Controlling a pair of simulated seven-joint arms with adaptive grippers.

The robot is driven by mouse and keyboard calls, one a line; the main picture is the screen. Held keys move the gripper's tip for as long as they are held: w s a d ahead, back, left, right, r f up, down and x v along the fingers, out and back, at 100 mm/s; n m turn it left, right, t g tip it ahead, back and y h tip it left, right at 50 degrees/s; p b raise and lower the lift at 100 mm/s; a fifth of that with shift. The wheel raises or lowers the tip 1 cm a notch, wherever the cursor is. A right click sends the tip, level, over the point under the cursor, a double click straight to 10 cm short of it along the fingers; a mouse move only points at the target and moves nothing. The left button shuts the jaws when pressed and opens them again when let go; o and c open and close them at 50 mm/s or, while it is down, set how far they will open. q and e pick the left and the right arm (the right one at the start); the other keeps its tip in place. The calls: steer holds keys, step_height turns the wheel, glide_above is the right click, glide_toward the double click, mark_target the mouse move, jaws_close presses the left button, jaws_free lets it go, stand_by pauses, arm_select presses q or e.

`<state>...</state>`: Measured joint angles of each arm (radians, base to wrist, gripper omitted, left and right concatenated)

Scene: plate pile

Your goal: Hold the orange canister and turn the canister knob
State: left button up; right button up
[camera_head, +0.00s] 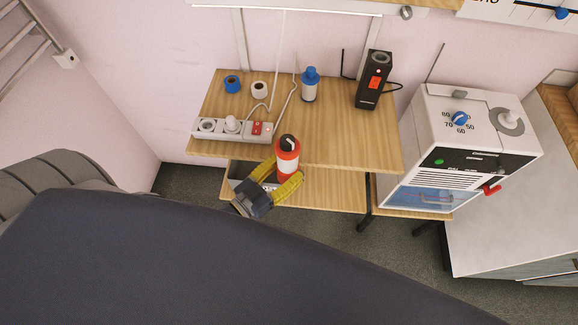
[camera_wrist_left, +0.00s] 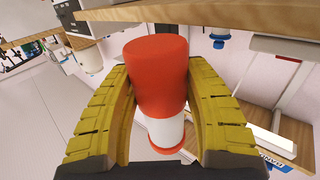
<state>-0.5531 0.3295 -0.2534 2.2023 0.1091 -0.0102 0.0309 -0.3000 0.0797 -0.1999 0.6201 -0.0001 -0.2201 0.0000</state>
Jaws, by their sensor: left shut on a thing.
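The orange canister (camera_head: 288,158) has an orange and white body and a black top with a light marking, which looks like its knob (camera_head: 288,142). It is upright in front of the upper shelf's front edge in the head view. My left gripper (camera_head: 279,180) has its yellow fingers on both sides of the canister and is shut on it. The knob is hidden in that view. My right gripper is not in view.
The wooden shelf (camera_head: 340,145) holds a power strip (camera_head: 232,130), blue and white tape rolls, a blue-topped canister (camera_head: 309,86) and a black box (camera_head: 374,80). A white machine with a blue dial (camera_head: 460,119) stands at right. A lower shelf (camera_head: 320,190) lies below.

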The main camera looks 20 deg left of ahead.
arm_select(q)
steer(key=shift+f, duration=0.15)
step_height(320, 180, down, 12)
steer(key=shift+r, duration=0.25)
stand_by(3.1)
stand_by(0.5)
